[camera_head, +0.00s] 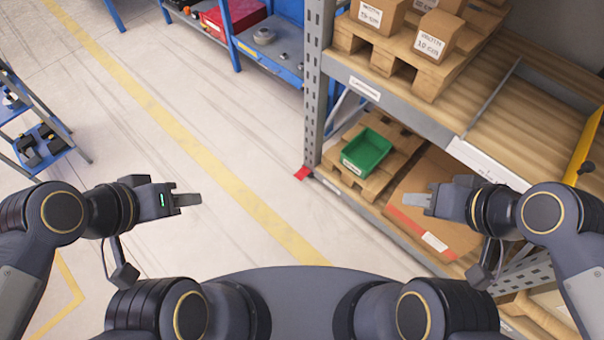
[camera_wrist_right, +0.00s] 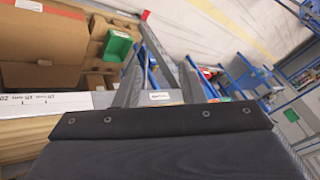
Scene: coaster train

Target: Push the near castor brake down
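I cannot make out a castor or a castor brake in either view. A blue shelf trolley (camera_head: 62,130) stands at the left edge of the head view, cut off by the frame; no castor shows clearly on it. My left gripper (camera_head: 198,199) is held over the floor, right of the trolley and apart from it, with nothing visible in it. Its fingers overlap from above, so its opening is hidden. My right gripper (camera_head: 408,199) is in front of the rack. In the right wrist view its two fingers (camera_wrist_right: 160,72) stand apart with nothing between them.
A grey rack (camera_head: 390,98) with cartons, pallets and a green bin (camera_head: 367,152) fills the right side. A blue workbench (camera_head: 275,66) is at the back. The floor with its yellow line (camera_head: 205,160) is clear between trolley and rack.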

